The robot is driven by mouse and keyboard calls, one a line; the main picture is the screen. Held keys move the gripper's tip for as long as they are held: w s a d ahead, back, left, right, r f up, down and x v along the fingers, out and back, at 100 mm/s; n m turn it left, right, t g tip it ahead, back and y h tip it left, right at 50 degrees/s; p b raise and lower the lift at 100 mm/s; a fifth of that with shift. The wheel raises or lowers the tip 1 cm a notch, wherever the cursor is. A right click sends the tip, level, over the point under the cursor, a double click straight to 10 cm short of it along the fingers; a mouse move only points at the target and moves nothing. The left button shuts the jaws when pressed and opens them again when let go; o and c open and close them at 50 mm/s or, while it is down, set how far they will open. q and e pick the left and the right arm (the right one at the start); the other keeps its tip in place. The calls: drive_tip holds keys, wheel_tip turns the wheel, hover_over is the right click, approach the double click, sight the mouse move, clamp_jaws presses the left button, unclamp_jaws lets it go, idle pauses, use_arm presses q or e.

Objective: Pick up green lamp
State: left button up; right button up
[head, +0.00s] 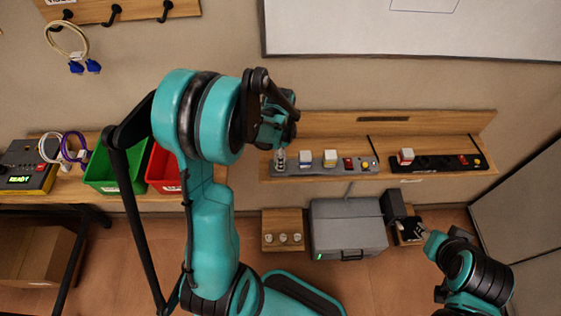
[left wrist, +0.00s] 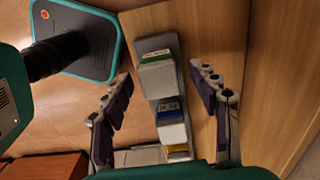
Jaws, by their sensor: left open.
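A pale block with a green edge (left wrist: 155,57), which looks like the green lamp, sits at one end of a grey strip (left wrist: 155,43) in the left wrist view. In the head view the strip (head: 368,167) lies on the wooden wall shelf, and its left end is partly hidden by my left gripper (head: 279,153). In the left wrist view my left gripper (left wrist: 160,75) is open, with a finger on each side of the strip and nothing held. My right gripper (head: 425,232) is low at the right, apart from the shelf; its jaw opening is unclear.
Blue-marked (head: 305,157) and yellow-marked (head: 329,158) blocks stand close along the strip. A black strip (head: 440,162) lies further right. Green (head: 103,180) and red (head: 160,176) bins stand left. A grey case (head: 347,225) is below the shelf.

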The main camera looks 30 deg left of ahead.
use_arm(q)
drive_tip(key=shift+f, duration=0.3)
drive_tip(key=c, duration=1.3)
drive_tip(key=shift+r, duration=0.1)
wheel_tip(320, 180, up, 5)
drive_tip(key=shift+f+p, duration=0.2)
drive_tip(key=shift+p, duration=0.7)
drive_tip(key=d+r, duration=0.2)
drive_tip(key=d, duration=0.1)
drive_tip(key=w+d+r+p, duration=0.1)
drive_tip(key=d+r, duration=0.1)
drive_tip(key=d, duration=0.2)
drive_tip(key=w+d+r+p, duration=0.1)
drive_tip(key=d+r, duration=0.1)
drive_tip(key=d, duration=0.2)
drive_tip(key=shift+d+r, duration=0.15)
drive_tip(key=shift+d, duration=0.1)
